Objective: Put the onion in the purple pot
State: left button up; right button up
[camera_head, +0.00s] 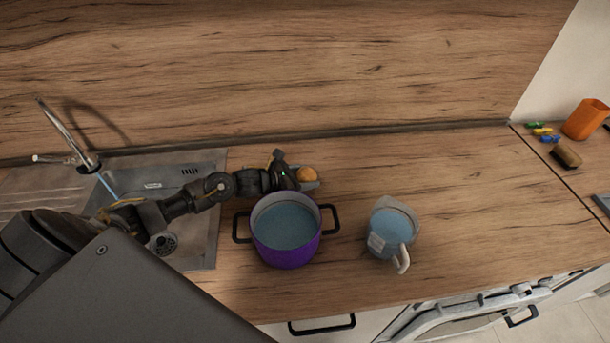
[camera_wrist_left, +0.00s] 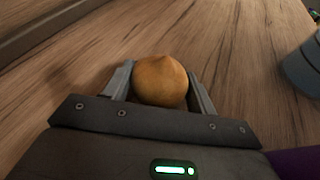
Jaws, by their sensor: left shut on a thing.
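The onion (camera_head: 307,174) is round and orange-brown, just behind the purple pot in the head view. My left gripper (camera_head: 306,178) is shut on the onion, which also shows between the two fingers in the left wrist view (camera_wrist_left: 160,81). Whether the onion touches the counter is hard to tell. The purple pot (camera_head: 288,252) stands upright on the counter with two black handles and a pale blue-grey inside. A purple patch of the pot shows at the bottom right of the left wrist view (camera_wrist_left: 295,162). My right gripper is not in view.
A measuring jug (camera_head: 392,229) with bluish contents stands right of the pot. A sink (camera_head: 190,218) with a tap (camera_head: 68,133) lies at the left. An orange cup (camera_head: 586,119) and small colored items stand far right. The wooden splashback (camera_head: 280,70) runs behind. The counter right of the jug is clear.

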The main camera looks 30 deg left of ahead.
pick_arm(q)
jog(key=shift+f, duration=0.2)
jog(key=shift+f, duration=0.2)
jog(key=o, duration=1.1)
jog(key=shift+c, duration=0.2)
